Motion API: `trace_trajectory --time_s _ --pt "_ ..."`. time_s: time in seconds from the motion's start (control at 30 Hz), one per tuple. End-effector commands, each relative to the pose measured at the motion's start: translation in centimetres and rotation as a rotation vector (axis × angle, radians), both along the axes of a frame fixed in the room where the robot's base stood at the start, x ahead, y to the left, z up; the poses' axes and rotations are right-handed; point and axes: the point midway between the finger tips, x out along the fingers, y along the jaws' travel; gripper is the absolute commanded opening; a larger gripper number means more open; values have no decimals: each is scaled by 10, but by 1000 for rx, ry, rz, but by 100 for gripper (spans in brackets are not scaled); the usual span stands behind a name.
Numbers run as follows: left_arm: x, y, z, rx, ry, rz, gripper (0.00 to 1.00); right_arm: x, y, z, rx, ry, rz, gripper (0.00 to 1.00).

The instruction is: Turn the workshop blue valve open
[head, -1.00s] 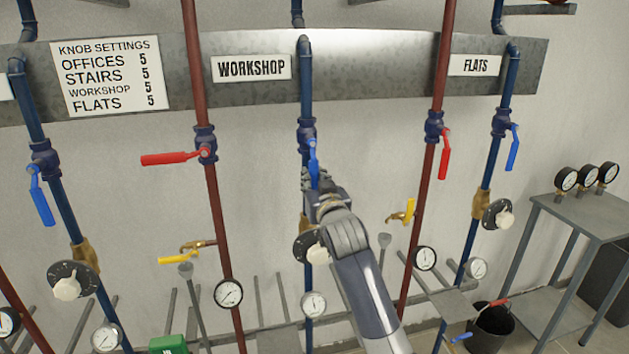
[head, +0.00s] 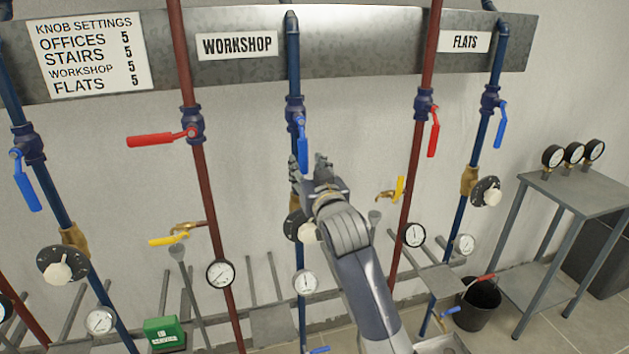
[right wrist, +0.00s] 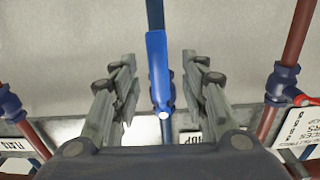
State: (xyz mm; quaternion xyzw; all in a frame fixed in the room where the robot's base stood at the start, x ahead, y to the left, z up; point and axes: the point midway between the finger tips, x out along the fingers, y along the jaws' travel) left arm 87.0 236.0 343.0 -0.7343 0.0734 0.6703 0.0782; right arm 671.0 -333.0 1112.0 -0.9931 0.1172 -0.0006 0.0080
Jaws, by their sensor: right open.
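The workshop blue valve handle (head: 302,143) hangs down alongside its dark blue pipe, below the WORKSHOP sign (head: 237,44). My right gripper (head: 308,168) is open and empty near the lower end of the handle in the head view. In the right wrist view, the blue handle (right wrist: 158,65) lies between the two spread fingers of my right gripper (right wrist: 158,75), with a visible gap on each side. I cannot tell exactly how far the fingertips are from the handle in depth. My left gripper is not in view.
A red lever (head: 160,138) points left on the nearby red pipe. Another red lever (head: 433,138) and a blue lever (head: 502,125) hang down at the right. A round dial knob (head: 298,228), partly hidden by my gripper, sits below. A grey table (head: 585,192) with gauges stands far right.

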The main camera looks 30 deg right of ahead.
Motion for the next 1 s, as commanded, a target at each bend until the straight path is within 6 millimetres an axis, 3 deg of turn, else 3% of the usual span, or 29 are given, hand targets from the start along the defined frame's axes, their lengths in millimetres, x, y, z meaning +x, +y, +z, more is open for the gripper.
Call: trace_trajectory --time_s 0.2,0.4,1.0 --pt "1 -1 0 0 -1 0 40 -41 10 -1 3 0 1 41" --pt "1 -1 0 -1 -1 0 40 -62 16 0 3 -1 1 41" --pt "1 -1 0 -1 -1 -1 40 -67 17 0 2 0 1 41"
